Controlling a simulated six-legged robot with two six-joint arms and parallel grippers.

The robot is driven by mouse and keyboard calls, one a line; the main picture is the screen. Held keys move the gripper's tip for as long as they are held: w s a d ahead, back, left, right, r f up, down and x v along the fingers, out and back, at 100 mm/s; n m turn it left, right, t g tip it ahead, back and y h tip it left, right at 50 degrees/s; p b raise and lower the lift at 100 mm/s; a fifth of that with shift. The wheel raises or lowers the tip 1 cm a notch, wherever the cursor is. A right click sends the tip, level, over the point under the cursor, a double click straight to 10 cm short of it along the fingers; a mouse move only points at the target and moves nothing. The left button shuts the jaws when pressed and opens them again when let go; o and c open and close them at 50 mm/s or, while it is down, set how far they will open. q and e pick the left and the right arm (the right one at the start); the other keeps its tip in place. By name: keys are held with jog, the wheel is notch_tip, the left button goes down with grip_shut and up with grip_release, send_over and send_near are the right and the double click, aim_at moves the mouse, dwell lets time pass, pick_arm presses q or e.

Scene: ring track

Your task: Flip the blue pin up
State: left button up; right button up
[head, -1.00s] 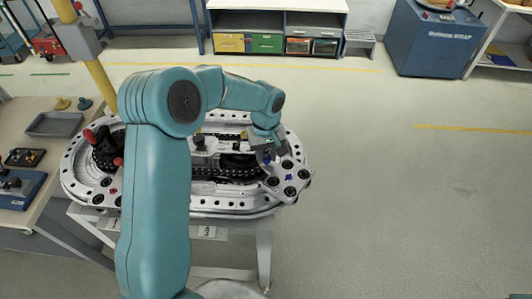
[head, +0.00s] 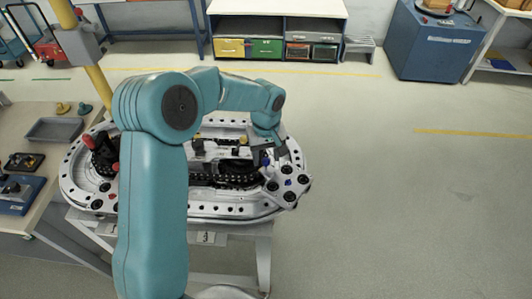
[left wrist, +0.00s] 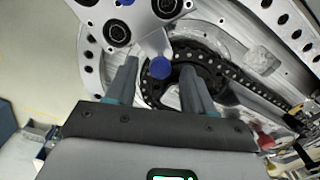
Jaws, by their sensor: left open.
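The blue pin (head: 265,160) shows as a small blue spot at the right part of the ring track (head: 235,212), beside my left gripper (head: 274,149). In the left wrist view its round blue head (left wrist: 160,68) lies between the two fingertips, with a gap to each. The left gripper is open and empty. I cannot tell how deep its fingers are relative to the pin, or whether it touches. A second blue spot (head: 288,182) sits on the grey plate with dark round holes. My right gripper is out of view.
The ring track stands on a grey-legged table. A black handle with red ends (head: 101,152) rises at its left. A dark chain and sprocket (left wrist: 222,85) lie below the fingers. A side table with a grey tray (head: 54,130) is at left. The floor to the right is clear.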

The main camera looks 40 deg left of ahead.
aim_at(266, 160)
pick_arm(q)
jog(key=shift+w+r, duration=0.1)
notch_tip(266, 160, up, 16)
jog(key=b, duration=0.1)
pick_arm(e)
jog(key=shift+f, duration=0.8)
